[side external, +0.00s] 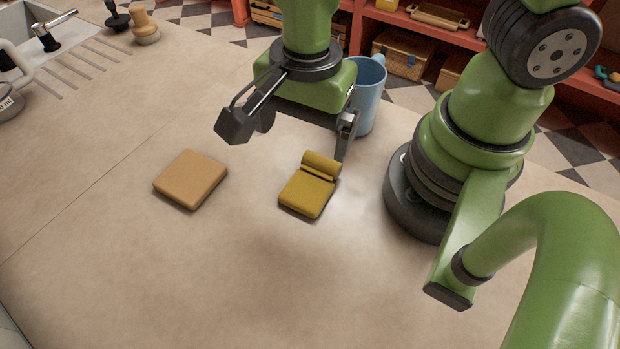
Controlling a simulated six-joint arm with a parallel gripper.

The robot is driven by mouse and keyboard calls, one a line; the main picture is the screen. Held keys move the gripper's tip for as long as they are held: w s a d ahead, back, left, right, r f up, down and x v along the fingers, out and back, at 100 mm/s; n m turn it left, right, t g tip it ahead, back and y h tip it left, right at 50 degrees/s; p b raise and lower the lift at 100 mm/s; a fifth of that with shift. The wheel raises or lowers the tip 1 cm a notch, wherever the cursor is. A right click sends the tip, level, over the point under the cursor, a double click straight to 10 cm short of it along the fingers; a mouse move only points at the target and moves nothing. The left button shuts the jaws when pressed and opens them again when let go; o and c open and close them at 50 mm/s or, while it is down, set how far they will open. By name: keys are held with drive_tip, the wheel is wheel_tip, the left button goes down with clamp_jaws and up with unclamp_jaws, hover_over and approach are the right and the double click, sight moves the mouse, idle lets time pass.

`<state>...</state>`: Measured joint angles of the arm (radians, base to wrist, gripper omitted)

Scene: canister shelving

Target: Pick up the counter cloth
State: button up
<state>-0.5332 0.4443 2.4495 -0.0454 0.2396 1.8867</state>
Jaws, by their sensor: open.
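The counter cloth (308,195) looks to be the folded mustard-yellow piece lying on the counter near the middle, with a rolled fold along its far edge. My gripper (290,140) is above the counter, behind and a little left of the cloth in the picture. Its jaws are wide apart, with one dark finger at the left and the other near the cloth's rolled end. Nothing is held between them. I cannot tell whether the right finger touches the cloth.
A tan square block (190,179) lies left of the cloth. A blue mug (369,95) stands behind my gripper. A sink (50,40), a wooden-handled tool (145,28) and a partly cut-off jug (10,95) are at the far left. The front counter is clear.

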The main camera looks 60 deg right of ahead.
sight(308, 187)
drive_tip(key=shift+m, duration=0.4)
drive_tip(key=shift+s+f, duration=0.15)
drive_tip(key=shift+f, duration=2.75)
drive_tip(key=shift+s+f, duration=0.1)
drive_tip(key=shift+f, duration=2.8)
drive_tip(key=c, duration=0.9)
